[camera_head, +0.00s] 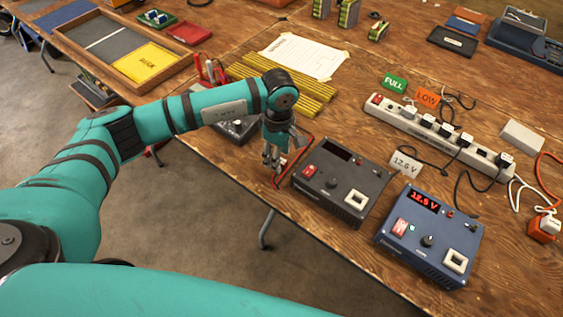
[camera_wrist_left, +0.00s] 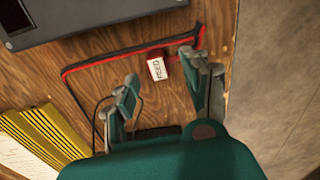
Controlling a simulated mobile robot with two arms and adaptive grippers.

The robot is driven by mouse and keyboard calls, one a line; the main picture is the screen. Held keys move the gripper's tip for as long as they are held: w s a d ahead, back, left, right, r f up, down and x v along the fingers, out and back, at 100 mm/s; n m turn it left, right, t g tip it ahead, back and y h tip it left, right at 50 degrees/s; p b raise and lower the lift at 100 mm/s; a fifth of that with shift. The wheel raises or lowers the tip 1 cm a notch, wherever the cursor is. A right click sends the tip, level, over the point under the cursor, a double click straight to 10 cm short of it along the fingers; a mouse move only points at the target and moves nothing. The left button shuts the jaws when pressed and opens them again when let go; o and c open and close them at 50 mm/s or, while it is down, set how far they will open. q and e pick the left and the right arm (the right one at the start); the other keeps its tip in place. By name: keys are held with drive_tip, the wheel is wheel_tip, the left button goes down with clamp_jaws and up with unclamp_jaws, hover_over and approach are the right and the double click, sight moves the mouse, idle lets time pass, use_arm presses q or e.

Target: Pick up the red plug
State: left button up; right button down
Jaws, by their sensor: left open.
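My left gripper (camera_head: 269,160) points down over the table near its front edge, just left of the dark grey charger box (camera_head: 342,178). In the left wrist view, the fingers of my left gripper (camera_wrist_left: 160,72) are apart, with nothing held between them. My right gripper is not in view.
A blue charger box (camera_head: 428,238) shows 12.5 V beside the dark grey one. Behind them is a white power strip (camera_head: 440,132) with several black plugs. Yellow strips (camera_head: 300,98) and a paper sheet (camera_head: 303,55) lie behind my left arm. The table edge is close to the gripper.

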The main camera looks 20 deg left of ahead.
use_arm(q)
drive_tip(key=shift+f, duration=1.25)
clamp_jaws()
drive_tip(key=shift+r, duration=0.1)
